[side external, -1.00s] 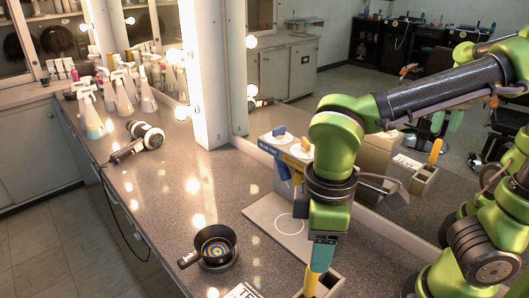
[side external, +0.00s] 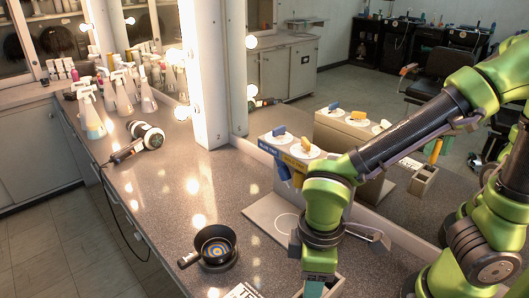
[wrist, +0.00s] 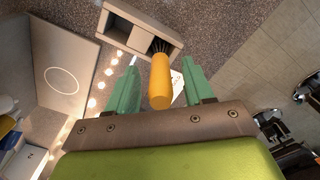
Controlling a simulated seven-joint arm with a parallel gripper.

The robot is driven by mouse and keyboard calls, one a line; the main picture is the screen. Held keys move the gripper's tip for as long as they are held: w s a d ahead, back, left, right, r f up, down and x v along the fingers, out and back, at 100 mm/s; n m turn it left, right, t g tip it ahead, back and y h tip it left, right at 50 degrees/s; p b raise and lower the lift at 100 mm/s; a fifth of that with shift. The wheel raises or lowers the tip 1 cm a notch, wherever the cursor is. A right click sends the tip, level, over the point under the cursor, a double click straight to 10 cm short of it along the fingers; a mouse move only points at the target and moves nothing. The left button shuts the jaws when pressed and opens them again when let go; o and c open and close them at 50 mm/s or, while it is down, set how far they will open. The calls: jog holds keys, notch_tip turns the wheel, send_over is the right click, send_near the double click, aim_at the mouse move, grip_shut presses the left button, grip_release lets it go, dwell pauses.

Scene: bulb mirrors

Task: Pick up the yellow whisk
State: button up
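The yellow whisk (wrist: 160,85) shows in the wrist view with its handle toward me. Its dark bristle-like end sits in one compartment of a grey two-part box (wrist: 122,30). My gripper (wrist: 162,74) is open. Its two green fingers stand on either side of the yellow handle, with a gap on each side. The whisk handle's reflection appears in the mirror.
A black pan (side external: 218,252) with a coloured ring pattern stands to the left on the counter. A grey base plate (side external: 268,216) and a dispenser with blue and yellow parts (side external: 291,160) are behind. A hairdryer (side external: 146,134) and spray bottles (side external: 91,114) lie farther back.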

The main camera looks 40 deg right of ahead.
grip_shut()
